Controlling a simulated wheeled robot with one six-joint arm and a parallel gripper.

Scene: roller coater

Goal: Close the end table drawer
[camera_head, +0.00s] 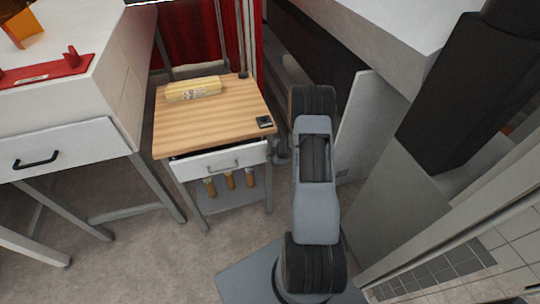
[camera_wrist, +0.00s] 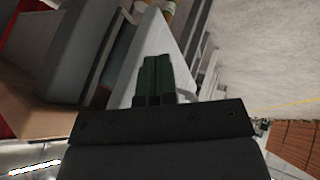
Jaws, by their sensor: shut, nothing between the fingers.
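The end table (camera_head: 205,125) has a light wooden top and grey metal legs. Its white drawer (camera_head: 195,164) with a grey bar handle (camera_head: 222,166) stands slightly open, with a dark gap under the tabletop. My gripper (camera_head: 274,148) is at the drawer's right end, partly hidden by my arm in the head view. In the wrist view my gripper's dark green fingers (camera_wrist: 155,75) are together and empty. They overlap a white panel (camera_wrist: 170,48), likely the drawer front; whether they touch it I cannot tell.
A yellow roll-shaped object (camera_head: 193,89) and a small dark item (camera_head: 264,122) lie on the tabletop. Wooden-handled tools (camera_head: 230,181) show below the drawer. A white desk (camera_head: 65,145) stands at left, a grey cabinet (camera_head: 385,190) at right.

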